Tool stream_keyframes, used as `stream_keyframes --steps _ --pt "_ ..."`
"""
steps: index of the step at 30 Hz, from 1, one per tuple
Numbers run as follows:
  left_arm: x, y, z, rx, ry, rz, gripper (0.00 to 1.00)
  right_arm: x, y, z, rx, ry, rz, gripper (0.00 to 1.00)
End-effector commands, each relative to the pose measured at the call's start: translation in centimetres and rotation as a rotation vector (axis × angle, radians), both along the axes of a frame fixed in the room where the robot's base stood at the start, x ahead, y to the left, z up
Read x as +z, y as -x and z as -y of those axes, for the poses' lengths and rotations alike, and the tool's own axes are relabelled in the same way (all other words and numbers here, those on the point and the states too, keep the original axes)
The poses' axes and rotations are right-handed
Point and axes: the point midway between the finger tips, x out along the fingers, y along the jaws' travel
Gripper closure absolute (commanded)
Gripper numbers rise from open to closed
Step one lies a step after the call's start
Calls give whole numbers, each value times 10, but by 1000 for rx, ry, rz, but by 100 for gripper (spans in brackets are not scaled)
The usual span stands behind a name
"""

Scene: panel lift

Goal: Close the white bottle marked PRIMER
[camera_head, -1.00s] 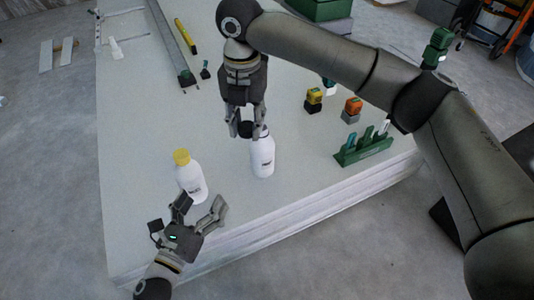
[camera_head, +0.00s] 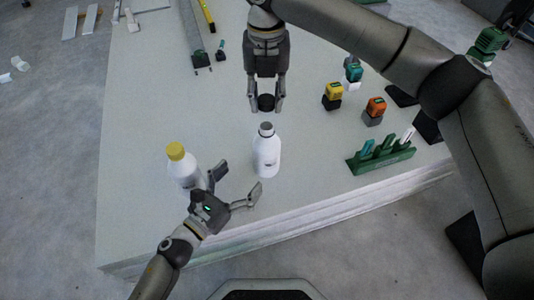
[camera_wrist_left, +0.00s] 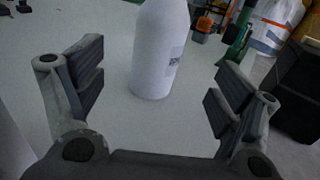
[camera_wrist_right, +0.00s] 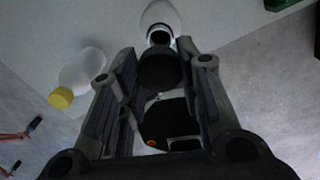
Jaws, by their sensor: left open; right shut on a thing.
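The white bottle (camera_head: 267,158) stands upright on the panel, its grey neck uncovered. Its label is only partly readable in the left wrist view (camera_wrist_left: 160,55). My left gripper (camera_head: 238,181) is open, just in front of and left of this bottle; in its wrist view the bottle stands between and beyond the spread fingers, apart from them. My right gripper (camera_head: 266,104) is shut on a round black cap (camera_wrist_right: 160,72) and holds it behind the bottle's neck in the head view, apart from it. The bottle's neck also shows in the right wrist view (camera_wrist_right: 160,36).
A white bottle with a yellow cap (camera_head: 176,151) stands left, close to my left gripper. At right are a green rack (camera_head: 382,156) and yellow (camera_head: 333,93), orange (camera_head: 375,107) and teal (camera_head: 353,71) topped blocks. The panel's front edge lies just below the bottles.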

Motion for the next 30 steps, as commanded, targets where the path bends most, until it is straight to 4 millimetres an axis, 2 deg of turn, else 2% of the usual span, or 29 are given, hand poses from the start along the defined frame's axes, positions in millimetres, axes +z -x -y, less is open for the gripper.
stream_keyframes --steps 9,15,21,30 --pt "1 -48 35 -1 1 3 12 0 0 0 -1 0 0 78" --pt "1 -74 54 0 1 2 12 0 0 0 -1 0 0 78" --pt "0 -86 63 1 0 0 12 0 0 0 -1 0 0 78" --pt "0 -88 64 0 0 0 12 0 0 0 -1 0 0 78"
